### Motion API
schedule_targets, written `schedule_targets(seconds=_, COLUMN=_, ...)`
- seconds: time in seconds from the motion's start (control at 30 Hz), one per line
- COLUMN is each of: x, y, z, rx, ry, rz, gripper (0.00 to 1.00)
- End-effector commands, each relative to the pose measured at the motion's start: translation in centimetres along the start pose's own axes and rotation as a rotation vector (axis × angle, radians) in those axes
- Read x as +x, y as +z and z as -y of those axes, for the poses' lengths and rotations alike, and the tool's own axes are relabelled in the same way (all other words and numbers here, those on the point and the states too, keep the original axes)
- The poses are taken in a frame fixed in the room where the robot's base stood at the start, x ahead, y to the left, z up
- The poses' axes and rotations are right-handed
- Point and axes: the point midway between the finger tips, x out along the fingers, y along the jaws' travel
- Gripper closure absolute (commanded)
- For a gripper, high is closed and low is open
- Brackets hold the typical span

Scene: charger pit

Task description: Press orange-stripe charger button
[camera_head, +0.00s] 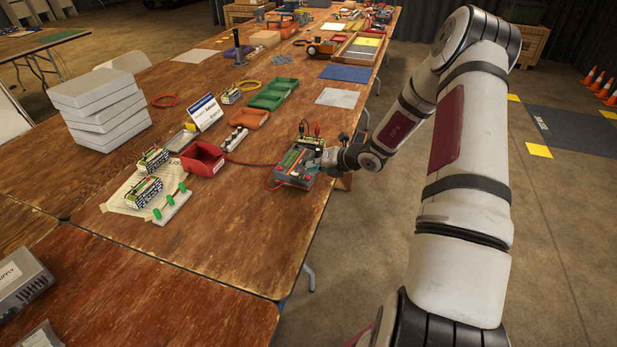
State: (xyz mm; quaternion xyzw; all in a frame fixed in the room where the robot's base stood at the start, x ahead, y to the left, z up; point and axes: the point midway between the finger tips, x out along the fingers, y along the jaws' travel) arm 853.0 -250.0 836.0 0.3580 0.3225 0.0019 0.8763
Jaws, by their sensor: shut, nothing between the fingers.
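A grey charger (298,168) with a green top and a small red spot sits near the right edge of the wooden table, with red cables beside it. A second device with a green front (311,138) stands just behind it. My gripper (318,160) is shut and empty, low over the right side of the charger. At this size I cannot tell whether it touches the charger. An orange stripe and the exact button are too small to make out, and the gripper hides part of the charger's right side.
A red bin (203,158), an orange tray (249,119) and green trays (272,93) stand to the left and behind. Battery packs (144,191) lie on a paper sheet at the left. The table front (250,235) is clear.

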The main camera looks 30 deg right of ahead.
Motion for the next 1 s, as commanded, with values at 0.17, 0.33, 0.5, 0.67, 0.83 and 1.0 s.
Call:
schedule_targets(seconds=0.17, x=-1.4, y=0.9, z=-0.9, rx=-0.002, ry=0.0, rz=0.001, gripper=1.0)
schedule_targets(seconds=0.33, x=-2.5, y=1.7, z=-1.7, rx=-0.003, ry=0.0, rz=0.002, gripper=1.0)
schedule_targets(seconds=0.5, x=-3.2, y=2.3, z=-2.3, rx=-0.002, ry=0.0, rz=0.001, gripper=1.0)
schedule_targets(seconds=0.67, x=-3.1, y=2.2, z=-2.2, rx=-0.001, ry=0.0, rz=0.001, gripper=1.0)
schedule_targets(seconds=0.83, x=-3.1, y=2.2, z=-2.2, rx=-0.001, ry=0.0, rz=0.001, gripper=1.0)
schedule_targets(seconds=1.0, x=-3.1, y=2.2, z=-2.2, rx=-0.001, ry=0.0, rz=0.001, gripper=1.0)
